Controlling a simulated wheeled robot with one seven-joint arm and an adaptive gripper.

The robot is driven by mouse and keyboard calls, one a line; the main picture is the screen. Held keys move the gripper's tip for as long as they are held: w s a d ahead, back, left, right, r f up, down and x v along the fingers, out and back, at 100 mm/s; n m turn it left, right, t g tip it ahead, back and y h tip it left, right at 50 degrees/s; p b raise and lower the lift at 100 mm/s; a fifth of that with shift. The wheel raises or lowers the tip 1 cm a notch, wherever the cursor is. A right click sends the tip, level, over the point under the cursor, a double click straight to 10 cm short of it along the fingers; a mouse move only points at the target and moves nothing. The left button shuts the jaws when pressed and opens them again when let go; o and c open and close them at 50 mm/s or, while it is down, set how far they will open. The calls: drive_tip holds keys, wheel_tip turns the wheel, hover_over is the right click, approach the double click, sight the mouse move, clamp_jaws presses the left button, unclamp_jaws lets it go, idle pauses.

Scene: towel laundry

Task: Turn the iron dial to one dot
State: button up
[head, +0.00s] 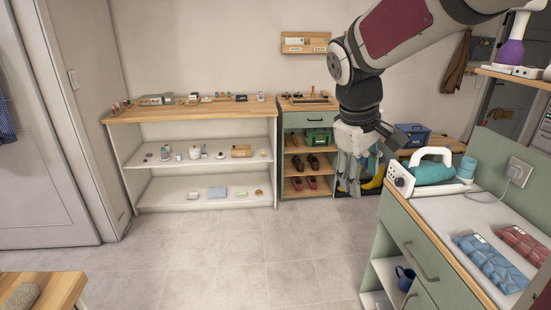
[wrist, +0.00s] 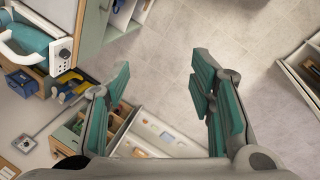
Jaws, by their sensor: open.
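The iron (head: 433,172) is teal with a white arched handle and stands on the green cabinet at the right of the head view. Its pale end panel (head: 399,180) carries a dark round dial, too small to read. In the wrist view the iron (wrist: 25,38) is at the upper left, with a black dial (wrist: 65,53) on its white panel (wrist: 61,57); I cannot tell the dial's setting. My gripper (head: 360,172) hangs to the left of the iron, apart from it. In the wrist view its teal-padded fingers (wrist: 160,85) are spread and empty.
Folded blue (head: 490,262) and red (head: 522,243) cloths lie on the green cabinet's pale top (head: 450,215). A plug and cord (head: 515,171) are at the wall behind. A wooden-topped shelf (head: 190,112) stands at the back. The tiled floor (head: 240,250) is clear.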

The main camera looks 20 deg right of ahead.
drive_tip(key=w+d+f+n+g+h+b, duration=0.5)
drive_tip(key=w+d+f+h+b, duration=0.25)
drive_tip(key=w+d+f, duration=1.05)
drive_tip(key=n+h+b, duration=0.5)
drive_tip(key=n+h, duration=0.2)
approach(397, 182)
drive_tip(key=x, duration=0.8)
drive_tip(key=shift+d+r+p, duration=0.1)
drive_tip(key=shift+d+p, duration=0.2)
drive_tip(key=shift+g+y, duration=0.25)
drive_tip(key=shift+g, duration=0.05)
drive_tip(key=c, duration=1.2)
